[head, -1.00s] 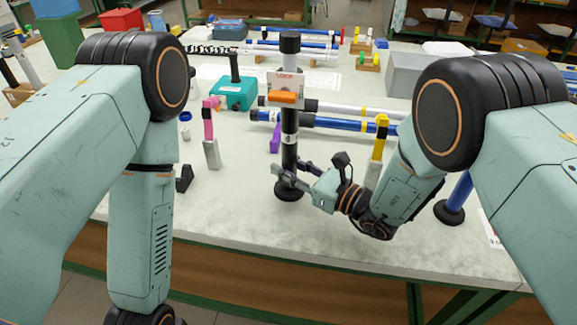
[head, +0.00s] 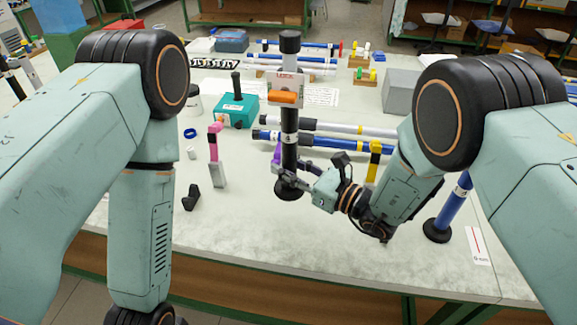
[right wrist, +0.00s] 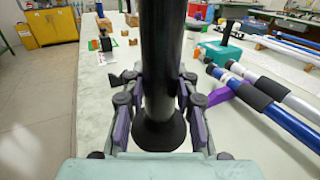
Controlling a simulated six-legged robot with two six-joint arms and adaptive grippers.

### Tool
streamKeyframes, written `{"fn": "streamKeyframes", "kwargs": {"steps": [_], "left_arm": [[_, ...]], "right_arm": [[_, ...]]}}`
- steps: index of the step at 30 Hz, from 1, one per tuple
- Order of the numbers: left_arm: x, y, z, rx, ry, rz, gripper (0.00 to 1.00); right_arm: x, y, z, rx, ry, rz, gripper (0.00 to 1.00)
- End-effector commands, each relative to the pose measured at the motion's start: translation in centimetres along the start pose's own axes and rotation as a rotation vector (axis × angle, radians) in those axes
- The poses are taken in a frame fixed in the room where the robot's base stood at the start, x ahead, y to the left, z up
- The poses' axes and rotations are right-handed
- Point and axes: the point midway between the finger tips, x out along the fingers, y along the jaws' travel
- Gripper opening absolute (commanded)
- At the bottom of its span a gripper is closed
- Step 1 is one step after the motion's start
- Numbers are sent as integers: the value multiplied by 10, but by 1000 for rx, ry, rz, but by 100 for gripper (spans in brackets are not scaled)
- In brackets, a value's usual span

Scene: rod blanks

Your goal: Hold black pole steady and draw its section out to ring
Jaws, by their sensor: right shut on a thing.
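The black pole (head: 289,155) stands upright near the middle of the head view, with a dark cap on top and a wide round foot below. A pale band (head: 289,139) with a small mark circles it. A grey block with an orange lever (head: 284,97) sits across its upper part. My right gripper (head: 290,177) is shut on the pole low down, just above the foot. In the right wrist view the pole (right wrist: 160,60) runs up between the purple-padded fingers (right wrist: 160,122). I cannot tell whether the foot touches the table. My left gripper is out of view.
A pink-topped stand (head: 214,155) and a small black block (head: 191,198) are left of the pole. A teal box (head: 236,110) and lying blue and white tubes (head: 340,140) are behind. A blue pole (head: 450,210) stands at right. The front table is mostly clear.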

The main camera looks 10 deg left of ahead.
Motion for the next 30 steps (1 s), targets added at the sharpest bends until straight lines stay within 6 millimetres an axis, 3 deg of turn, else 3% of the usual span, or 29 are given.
{"fn": "streamKeyframes", "kwargs": {"steps": [5,30], "left_arm": [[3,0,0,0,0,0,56],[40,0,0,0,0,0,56]], "right_arm": [[0,0,-3,-1,-2,0,0],[1,0,-59,-1,-3,0,0]]}}
